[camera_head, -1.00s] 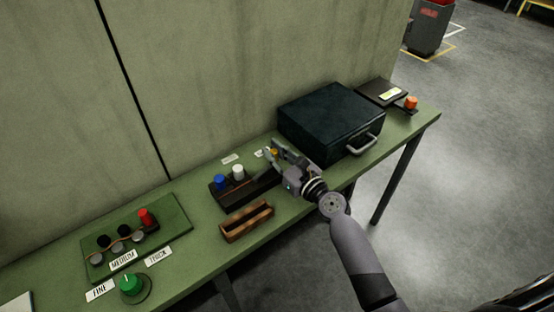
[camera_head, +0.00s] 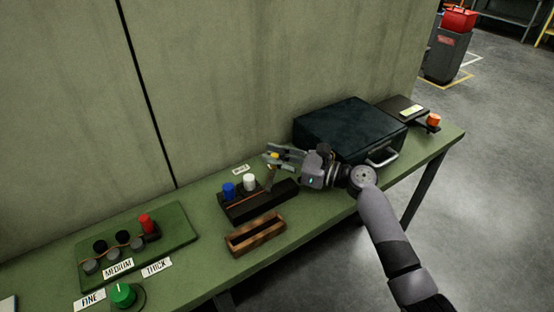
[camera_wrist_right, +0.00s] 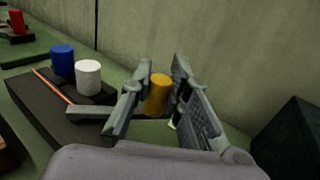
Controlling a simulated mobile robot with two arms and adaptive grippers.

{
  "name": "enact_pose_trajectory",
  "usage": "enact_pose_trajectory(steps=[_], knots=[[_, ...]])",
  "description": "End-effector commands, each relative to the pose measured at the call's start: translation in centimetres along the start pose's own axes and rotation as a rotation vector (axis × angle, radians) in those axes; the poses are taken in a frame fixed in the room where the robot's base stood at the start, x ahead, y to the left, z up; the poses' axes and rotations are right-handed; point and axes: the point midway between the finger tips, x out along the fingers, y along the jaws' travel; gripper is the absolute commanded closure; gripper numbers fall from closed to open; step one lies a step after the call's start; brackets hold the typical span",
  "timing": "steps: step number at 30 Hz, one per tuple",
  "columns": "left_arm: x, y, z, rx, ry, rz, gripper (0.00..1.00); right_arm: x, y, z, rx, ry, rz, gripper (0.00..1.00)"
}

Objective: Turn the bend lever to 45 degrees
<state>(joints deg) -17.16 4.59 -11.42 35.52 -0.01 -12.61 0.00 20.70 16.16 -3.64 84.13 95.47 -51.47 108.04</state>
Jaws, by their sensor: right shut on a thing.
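The bending block (camera_head: 240,212) is a dark base with a blue peg (camera_head: 229,190) and a white peg (camera_head: 250,182). An orange rod (camera_wrist_right: 55,87) lies along it in the right wrist view. The bend lever (camera_head: 269,180) is a bar at the block's right end with a yellow knob (camera_head: 274,157). My right gripper (camera_head: 273,154) reaches in from the right and is shut on the yellow knob, which also shows between the fingers in the wrist view (camera_wrist_right: 158,94). The angle marks cannot be read. My left gripper is not in view.
A dark case (camera_head: 345,130) stands close behind and right of my right gripper. A wooden tray (camera_head: 256,236) lies in front of the block. A green board (camera_head: 180,225) with pegs and a green knob (camera_head: 122,294) are at the left. The wall (camera_head: 220,90) runs behind.

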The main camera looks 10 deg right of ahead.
Motion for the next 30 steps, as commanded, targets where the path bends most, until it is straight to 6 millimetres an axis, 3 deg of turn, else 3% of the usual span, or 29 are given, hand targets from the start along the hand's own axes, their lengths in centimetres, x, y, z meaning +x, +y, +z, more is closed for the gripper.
enact_pose_trajectory(steps=[10,11,20,30], knots=[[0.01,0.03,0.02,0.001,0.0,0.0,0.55,0.04,0.0,0.03,0.0,0.0,0.003,1.0],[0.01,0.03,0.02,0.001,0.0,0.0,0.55,0.04,0.0,0.03,0.0,0.0,0.003,0.83],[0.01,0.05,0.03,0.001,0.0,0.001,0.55,0.04,0.01,0.01,0.0,0.0,0.002,0.63],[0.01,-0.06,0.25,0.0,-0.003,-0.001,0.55,-0.21,0.0,-0.04,0.0,0.001,0.002,0.62]])
